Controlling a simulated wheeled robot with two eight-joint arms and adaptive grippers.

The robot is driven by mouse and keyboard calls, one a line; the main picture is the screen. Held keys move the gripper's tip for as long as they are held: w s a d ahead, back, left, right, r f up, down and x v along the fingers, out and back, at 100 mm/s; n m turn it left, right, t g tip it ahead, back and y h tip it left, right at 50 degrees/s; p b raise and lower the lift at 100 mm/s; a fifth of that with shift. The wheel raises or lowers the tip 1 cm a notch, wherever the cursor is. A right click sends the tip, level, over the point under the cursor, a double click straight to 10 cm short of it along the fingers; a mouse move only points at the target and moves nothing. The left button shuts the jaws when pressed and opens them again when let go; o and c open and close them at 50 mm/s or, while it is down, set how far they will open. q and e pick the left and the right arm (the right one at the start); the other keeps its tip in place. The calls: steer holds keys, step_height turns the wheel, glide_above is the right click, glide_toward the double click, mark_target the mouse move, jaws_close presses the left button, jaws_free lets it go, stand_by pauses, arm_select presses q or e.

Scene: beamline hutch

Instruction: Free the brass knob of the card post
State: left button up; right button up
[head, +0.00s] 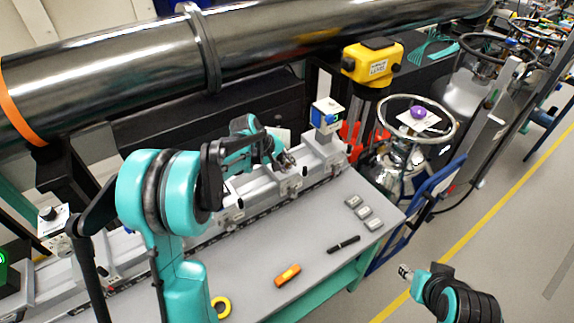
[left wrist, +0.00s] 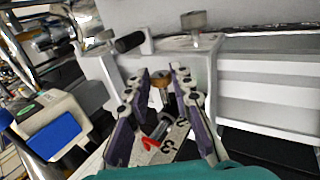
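In the left wrist view a small brass knob (left wrist: 158,88) sits between the two purple-padded fingers of my left gripper (left wrist: 162,77). The fingers stand apart, with a gap beside the knob; firm contact cannot be made out. A pale card or plate with red and black figures (left wrist: 168,147) shows below the knob, between the fingers, partly hidden by them. In the head view my left gripper (head: 286,161) is over the grey rail assembly, and the knob is too small to tell there. My right gripper (head: 405,272) is at lower right, away from the bench; its fingers are unclear.
The grey rail assembly (head: 240,204) runs along the bench (head: 255,262). An orange tool (head: 287,275), a black pen (head: 344,244), yellow tape (head: 221,307) and small grey blocks (head: 363,211) lie in front.

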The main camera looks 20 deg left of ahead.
arm_select(q)
steer(key=shift+o, duration=1.3)
